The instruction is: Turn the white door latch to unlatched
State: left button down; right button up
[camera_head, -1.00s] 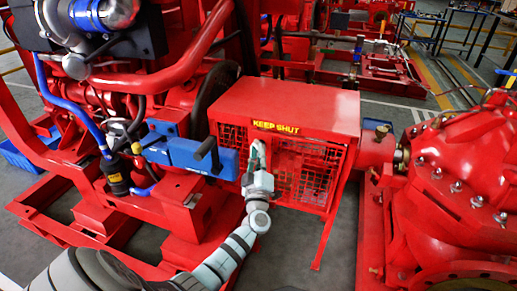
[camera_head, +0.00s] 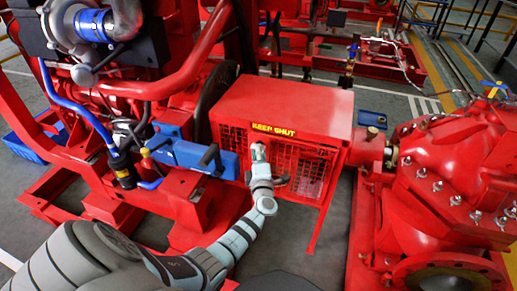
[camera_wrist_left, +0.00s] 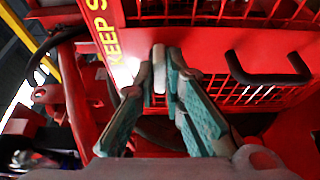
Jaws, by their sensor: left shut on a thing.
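The white door latch (camera_wrist_left: 159,66) is on the front of the red guard box (camera_head: 290,103), below the yellow KEEP SHUT lettering (camera_head: 273,129). In the left wrist view it runs upright in the picture, between my fingertips. My left gripper (camera_wrist_left: 158,82) is shut on it, with a teal-padded finger on each side. In the head view the left gripper (camera_head: 259,158) is at the box's front and mostly hides the latch. A black door handle (camera_wrist_left: 268,77) stands to the right of the latch in the wrist view. My right gripper is not in view.
A blue block with a black lever (camera_head: 196,157) is close to the left of my left gripper. A red pump casing (camera_head: 445,180) stands to the right. Wire mesh (camera_head: 308,178) covers the box front. Open floor lies below the box.

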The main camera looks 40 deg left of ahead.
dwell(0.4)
pick_arm(q)
jog(key=c, duration=1.7)
grip_release()
jog(key=v, duration=0.7)
jog(key=shift+s+d, duration=0.15)
jog(key=shift+s, duration=0.1)
